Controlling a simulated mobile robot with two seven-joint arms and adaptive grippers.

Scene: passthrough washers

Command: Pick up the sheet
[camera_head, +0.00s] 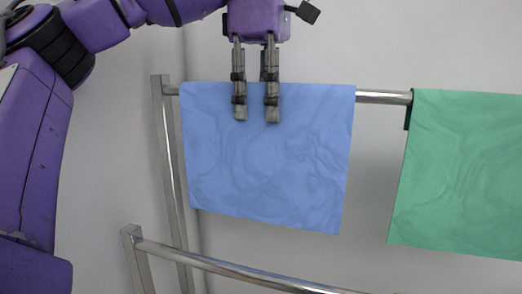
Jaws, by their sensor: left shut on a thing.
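A blue sheet (265,178) hangs over the upper metal rail at the centre of the head view, its lower edge slanting down to the right. My left gripper (256,115) comes down from above onto the sheet's top edge. Its visible fingers lie over the front of the sheet, and it is shut on the sheet there. Any part of the gripper behind the sheet is hidden. My right gripper is out of view.
A green sheet (460,175) hangs on the same upper rail (383,97) to the right, with a bare stretch of rail between the sheets. A lower metal rail (240,270) runs in front, below the blue sheet. A pale wall stands behind.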

